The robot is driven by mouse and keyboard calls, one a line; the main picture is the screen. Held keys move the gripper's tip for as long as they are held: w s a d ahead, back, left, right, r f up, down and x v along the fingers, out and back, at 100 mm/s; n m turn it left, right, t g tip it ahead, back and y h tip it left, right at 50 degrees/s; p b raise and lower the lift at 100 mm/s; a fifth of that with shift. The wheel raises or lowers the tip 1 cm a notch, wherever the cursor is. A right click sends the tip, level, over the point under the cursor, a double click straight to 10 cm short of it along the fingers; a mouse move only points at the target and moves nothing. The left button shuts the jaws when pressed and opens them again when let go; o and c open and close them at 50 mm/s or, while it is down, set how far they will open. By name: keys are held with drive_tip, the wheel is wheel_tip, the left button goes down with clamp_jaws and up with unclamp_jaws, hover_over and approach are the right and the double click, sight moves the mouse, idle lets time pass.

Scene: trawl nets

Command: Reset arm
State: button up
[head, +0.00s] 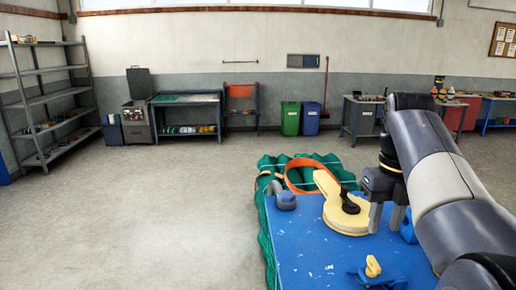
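My arm reaches in from the right side of the head view. My gripper (387,219) points down over the right part of a blue table (305,245). Its two fingers stand apart, and I see nothing between them. A yellow flat tool (340,216) with a black knob lies just left of the fingers. I cannot tell whether they touch it. The arm and gripper hide part of the table's right side.
Green netting (268,235) hangs over the table's left and far edges, with an orange ring (290,176) at the back. A grey-blue round piece (286,201) and a blue fixture with a yellow part (373,267) are on the table. Open floor lies left.

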sight(374, 262)
wheel_tip(374, 262, down, 10)
drive_tip(key=shift+r+p, duration=0.25)
drive_tip(key=shift+p, duration=0.1)
